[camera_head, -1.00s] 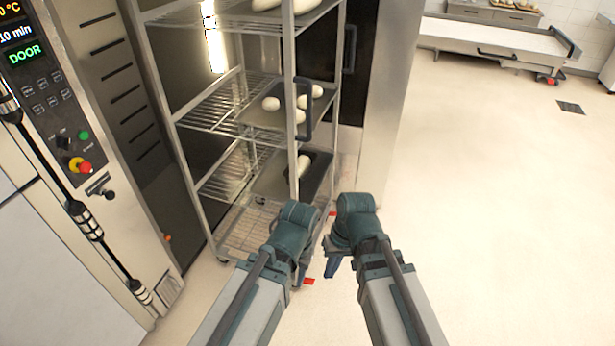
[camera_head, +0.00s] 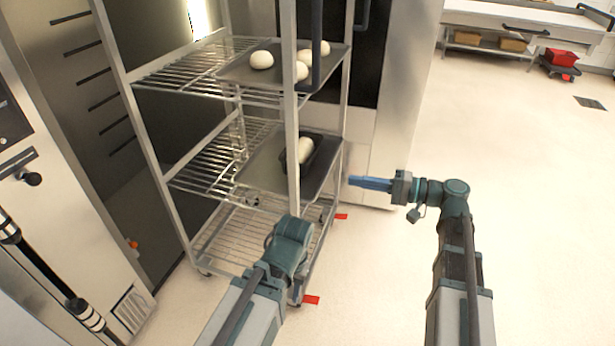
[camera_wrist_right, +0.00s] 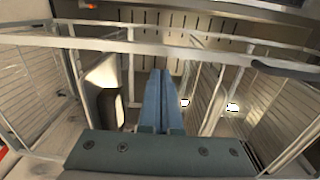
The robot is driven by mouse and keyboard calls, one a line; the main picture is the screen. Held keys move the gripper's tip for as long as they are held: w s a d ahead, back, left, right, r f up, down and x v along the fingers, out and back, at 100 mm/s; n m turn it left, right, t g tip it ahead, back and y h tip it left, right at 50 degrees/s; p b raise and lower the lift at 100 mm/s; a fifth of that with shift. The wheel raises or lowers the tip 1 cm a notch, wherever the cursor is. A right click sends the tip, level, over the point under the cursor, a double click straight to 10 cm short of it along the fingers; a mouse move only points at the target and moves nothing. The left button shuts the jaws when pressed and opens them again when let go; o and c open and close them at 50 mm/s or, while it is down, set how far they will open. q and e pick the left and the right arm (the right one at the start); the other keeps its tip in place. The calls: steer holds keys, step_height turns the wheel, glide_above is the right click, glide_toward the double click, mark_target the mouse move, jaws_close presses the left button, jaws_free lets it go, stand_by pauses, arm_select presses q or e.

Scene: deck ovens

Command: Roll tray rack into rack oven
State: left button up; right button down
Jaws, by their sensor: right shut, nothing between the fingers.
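The tray rack (camera_head: 290,150) is a tall metal frame with wire shelves, standing upright at the rack oven. A dark vertical handle (camera_head: 316,50) is on its near side. The oven (camera_head: 85,75) shows as steel walls and a dark interior behind the rack; I cannot tell how far inside the rack stands. My right gripper (camera_head: 352,181) is shut and empty, its blue fingers pointing left at the rack's right side. Its fingers (camera_wrist_right: 165,75) also show in the right wrist view, facing the rack's bars. My left arm's wrist is before the rack's lower front; its gripper is hidden.
Trays with pale dough pieces (camera_head: 262,60) sit on the shelves. Red floor marks (camera_head: 311,299) lie by the rack's base. A steel wall or door edge (camera_head: 405,100) stands right of the rack. The floor to the right is open, up to a bench (camera_head: 520,20).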

mark_target(298, 164)
steer(key=shift+t+y, duration=0.3)
steer(key=x, duration=0.9)
steer(key=w+x, duration=0.1)
steer(key=x, duration=0.3)
steer(key=shift+w, duration=0.15)
steer(key=shift+w, duration=0.1)
